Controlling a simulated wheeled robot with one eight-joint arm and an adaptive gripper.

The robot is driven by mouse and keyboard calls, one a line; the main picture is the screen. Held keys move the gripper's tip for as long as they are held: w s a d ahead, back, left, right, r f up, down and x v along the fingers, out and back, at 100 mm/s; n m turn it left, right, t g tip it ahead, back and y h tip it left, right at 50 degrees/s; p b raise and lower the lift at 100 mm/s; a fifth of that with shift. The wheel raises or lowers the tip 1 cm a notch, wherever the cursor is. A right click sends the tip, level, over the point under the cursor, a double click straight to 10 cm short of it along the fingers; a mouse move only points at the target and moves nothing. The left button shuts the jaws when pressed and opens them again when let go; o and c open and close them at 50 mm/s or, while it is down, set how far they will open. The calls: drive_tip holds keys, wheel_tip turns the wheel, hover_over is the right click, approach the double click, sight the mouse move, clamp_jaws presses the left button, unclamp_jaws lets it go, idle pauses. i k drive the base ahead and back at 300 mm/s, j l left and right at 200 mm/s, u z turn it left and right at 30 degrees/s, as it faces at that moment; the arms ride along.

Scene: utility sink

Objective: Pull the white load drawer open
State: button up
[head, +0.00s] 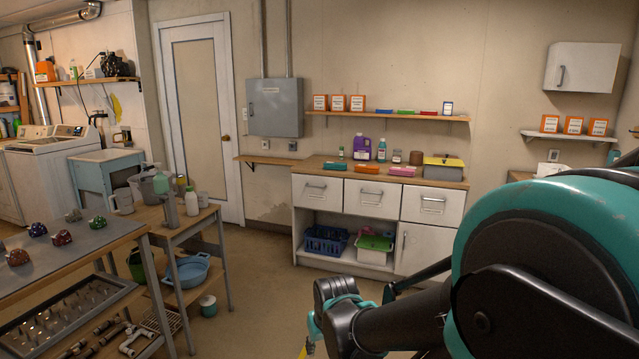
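A white cabinet with a wooden top stands against the back wall. Its top row holds a left drawer (318,194), a middle drawer (371,202) and a right drawer (432,209), each white with a bar handle and a small label. All three look shut. The labels are too small to read, so I cannot tell which is the load drawer. My arm, black and teal, fills the lower right in front of the cabinet and stays apart from the drawers. Its fingertips cannot be made out, and nothing held is visible.
Below the drawers, an open shelf holds a blue basket (325,241) and a tub with a green item (375,243); a white door (418,248) is beside it. Bottles and boxes stand on the counter. A metal-topped workbench (75,245) is at left. Floor before the cabinet is clear.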

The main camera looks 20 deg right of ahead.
sight(309, 190)
drive_tip(key=i+l, duration=2.1)
drive_tip(key=i, duration=0.2)
